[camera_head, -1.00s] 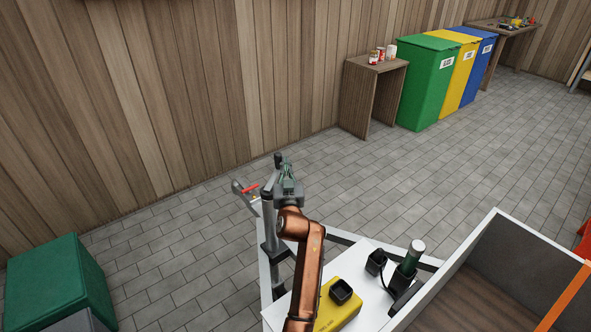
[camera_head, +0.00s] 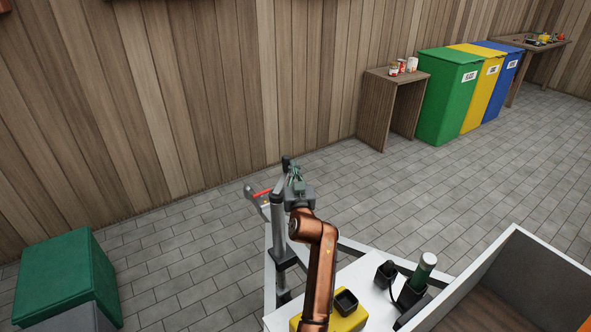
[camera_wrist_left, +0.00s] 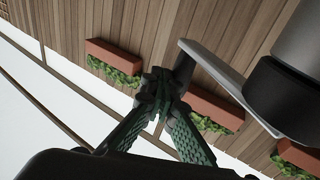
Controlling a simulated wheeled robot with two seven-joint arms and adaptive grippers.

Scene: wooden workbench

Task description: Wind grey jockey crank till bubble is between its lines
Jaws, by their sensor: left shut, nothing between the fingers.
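The grey jockey post (camera_head: 278,222) stands upright at the trailer's front. Its crank knob (camera_head: 286,163) is dark and sits at the top. In the left wrist view the grey crank arm (camera_wrist_left: 222,78) runs from the post's head to a dark handle (camera_wrist_left: 184,68). My left gripper (camera_head: 296,176) has green fingers and is beside the crank top. In the left wrist view its fingertips (camera_wrist_left: 160,85) are together, close to the handle, with nothing held. I cannot tell whether they touch it. I cannot make out the bubble or its lines. My right gripper is out of view.
The coupling with a red lever (camera_head: 262,194) lies just left of the post. A green-lidded bin (camera_head: 58,270) stands at left. Paved floor (camera_head: 180,255) is open between.

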